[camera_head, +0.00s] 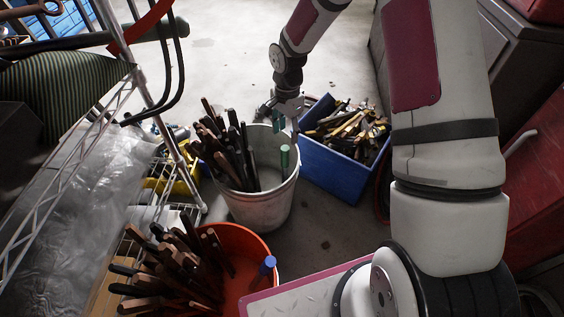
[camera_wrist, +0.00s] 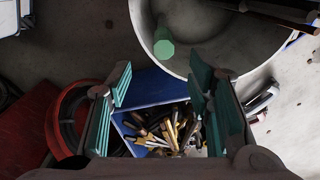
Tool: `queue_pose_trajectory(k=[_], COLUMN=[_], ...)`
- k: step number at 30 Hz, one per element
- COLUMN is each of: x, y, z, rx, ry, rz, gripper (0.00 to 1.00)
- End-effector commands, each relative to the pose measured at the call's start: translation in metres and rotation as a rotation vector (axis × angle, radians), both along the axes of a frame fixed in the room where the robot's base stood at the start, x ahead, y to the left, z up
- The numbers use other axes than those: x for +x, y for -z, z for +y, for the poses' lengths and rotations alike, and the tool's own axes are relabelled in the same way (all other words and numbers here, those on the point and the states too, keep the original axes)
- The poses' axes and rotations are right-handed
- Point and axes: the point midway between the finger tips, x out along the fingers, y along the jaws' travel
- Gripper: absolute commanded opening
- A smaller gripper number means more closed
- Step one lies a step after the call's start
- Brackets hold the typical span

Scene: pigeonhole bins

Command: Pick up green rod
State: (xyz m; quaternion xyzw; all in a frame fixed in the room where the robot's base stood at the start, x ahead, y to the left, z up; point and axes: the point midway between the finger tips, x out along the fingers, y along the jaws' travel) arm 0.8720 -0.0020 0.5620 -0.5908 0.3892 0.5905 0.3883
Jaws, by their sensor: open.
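The green rod (camera_head: 285,160) stands in the white bucket (camera_head: 257,209), near its right side and apart from the dark-handled tools. In the wrist view the rod (camera_wrist: 163,42) shows near the top middle, inside the bucket's rim (camera_wrist: 141,22). My gripper (camera_head: 279,121) is above the bucket's far rim, beyond and above the rod. In the wrist view my gripper's fingers (camera_wrist: 163,98) are wide apart with green pads, and nothing is between them. The rod's lower part is hidden by the bucket wall in the head view.
Dark-handled tools (camera_head: 226,150) fill the bucket's left side. A blue bin (camera_head: 335,172) of tools stands right of it. An orange bucket (camera_head: 241,243) holds more tools and a blue rod (camera_head: 263,270). A wire shelf (camera_head: 95,160) is at the left.

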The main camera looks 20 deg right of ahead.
Motion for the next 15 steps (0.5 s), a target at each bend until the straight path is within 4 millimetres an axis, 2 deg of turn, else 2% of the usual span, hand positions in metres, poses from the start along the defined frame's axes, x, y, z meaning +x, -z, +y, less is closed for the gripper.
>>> queue_pose_trajectory(k=[12, 15], x=[0.000, 0.001], y=[0.071, 0.081], z=[0.001, 0.001], rx=[0.002, 0.002], ry=[0.004, 0.003], rz=[0.002, 0.000], gripper=[0.47, 0.47])
